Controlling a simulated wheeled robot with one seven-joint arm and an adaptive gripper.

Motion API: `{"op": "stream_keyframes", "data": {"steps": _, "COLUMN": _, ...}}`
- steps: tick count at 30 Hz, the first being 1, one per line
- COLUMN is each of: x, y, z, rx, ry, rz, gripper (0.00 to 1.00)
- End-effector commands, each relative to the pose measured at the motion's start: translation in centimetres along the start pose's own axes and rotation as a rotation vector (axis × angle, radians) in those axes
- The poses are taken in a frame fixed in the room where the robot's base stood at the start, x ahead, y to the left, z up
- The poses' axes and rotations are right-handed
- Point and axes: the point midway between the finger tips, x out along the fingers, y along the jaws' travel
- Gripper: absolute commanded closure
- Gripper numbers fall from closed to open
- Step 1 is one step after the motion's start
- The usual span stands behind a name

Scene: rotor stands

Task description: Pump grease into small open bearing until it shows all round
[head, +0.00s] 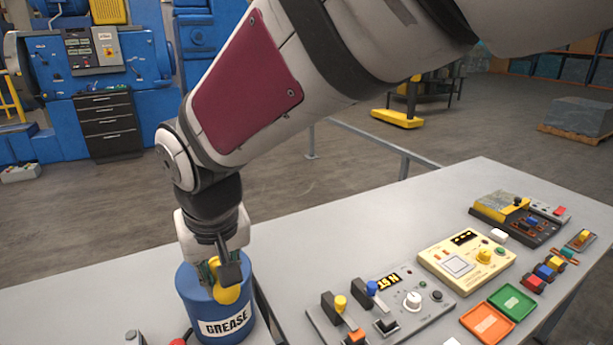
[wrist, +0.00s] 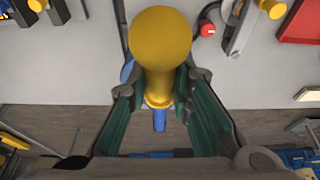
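A blue grease can (head: 213,317) with a white GREASE label stands on the grey table at the lower left of the head view. A yellow round knob (head: 228,294) shows at its top; it is large in the wrist view (wrist: 160,48), with a yellow stem below it. My gripper (head: 224,272) is at the can's top, right at the knob. In the wrist view its green-padded fingers (wrist: 161,88) lie on either side of the stem with gaps beside it. The knob covers the fingertip area, so contact cannot be told. I cannot make out a small open bearing.
A grey control panel (head: 440,310) with levers and a cream control box (head: 432,258) stand to the right. Green (head: 511,302) and orange (head: 487,323) trays lie at the front right. Table space between can and panel is mostly clear. Partly cut-off items sit at the bottom edge.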

Motion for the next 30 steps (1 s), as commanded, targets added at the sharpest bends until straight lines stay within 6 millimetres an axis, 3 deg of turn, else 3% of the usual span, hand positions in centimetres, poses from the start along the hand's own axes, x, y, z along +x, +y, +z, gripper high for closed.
{"op": "stream_keyframes", "data": {"steps": 1, "x": -0.2, "y": 0.0, "z": 0.0, "rx": 0.0, "ry": 0.0, "rz": 0.0, "gripper": 0.69}}
{"op": "stream_keyframes", "data": {"steps": 3, "x": -0.2, "y": 0.0, "z": 0.0, "rx": 0.0, "ry": 0.001, "rz": 0.0, "gripper": 0.57}}
{"op": "stream_keyframes", "data": {"steps": 13, "x": -0.3, "y": 0.0, "z": -0.1, "rx": 0.001, "ry": 0.002, "rz": -0.001, "gripper": 0.57}}
{"op": "stream_keyframes", "data": {"steps": 30, "x": -5.2, "y": -0.1, "z": -1.5, "rx": 0.002, "ry": 0.003, "rz": -0.001, "gripper": 0.57}}
